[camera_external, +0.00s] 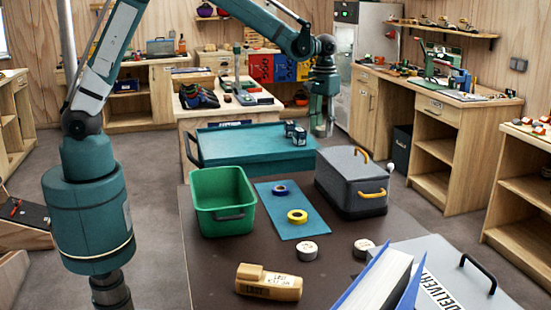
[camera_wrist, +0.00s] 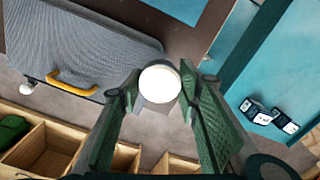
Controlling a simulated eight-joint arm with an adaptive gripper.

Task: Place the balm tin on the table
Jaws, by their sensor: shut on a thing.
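My gripper (camera_external: 321,127) hangs beyond the far edge of the dark brown table (camera_external: 215,275), near the grey lidded box. In the wrist view its fingers (camera_wrist: 156,97) are shut on a round, white-topped tin (camera_wrist: 160,83), which looks like the balm tin. The tin is held at the fingertips; its side is mostly hidden, and it is hard to make out in the external view. Two similar round tins stand on the dark table, one near the middle (camera_external: 307,250) and one to the right (camera_external: 363,248).
On the table are a green bin (camera_external: 222,200), a blue mat (camera_external: 285,215) with blue and yellow tape rolls, the grey box (camera_external: 350,183), a tan tool (camera_external: 268,282) and a binder (camera_external: 375,283). Bare table surrounds the near tin.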

